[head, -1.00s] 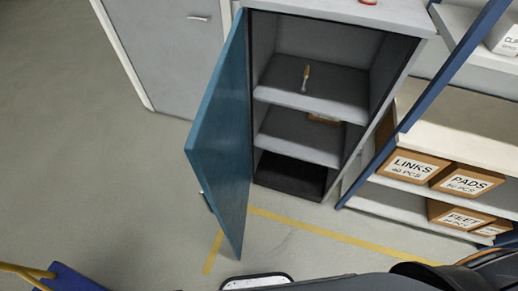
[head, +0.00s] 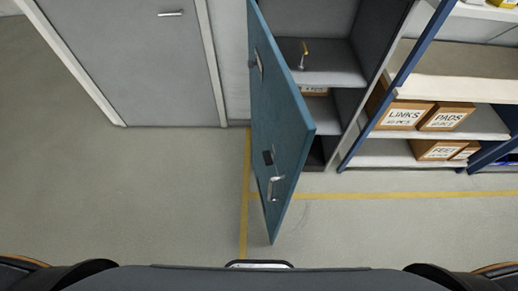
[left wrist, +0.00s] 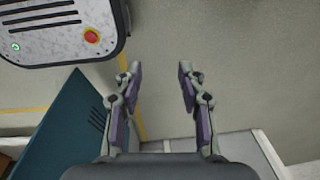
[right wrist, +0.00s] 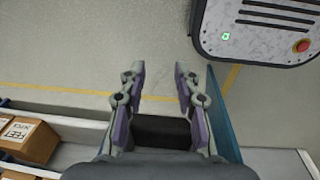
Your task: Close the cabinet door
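The teal cabinet door (head: 279,125) stands wide open in the head view, swung out toward me, with its handle (head: 272,187) low on the face turned left. The grey cabinet (head: 340,70) behind it shows shelves with a yellow-handled tool and a small box. The door also shows in the left wrist view (left wrist: 65,130) and edge-on in the right wrist view (right wrist: 222,115). My left gripper (left wrist: 187,72) is open and empty, apart from the door. My right gripper (right wrist: 160,75) is open and empty, with the door beside it on the right. Neither gripper shows in the head view.
A shelf rack (head: 470,120) with labelled boxes stands right of the cabinet. A grey room door (head: 140,60) is in the wall to the left. Yellow tape (head: 400,195) marks the floor. The floor (head: 120,190) left of the cabinet door is clear.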

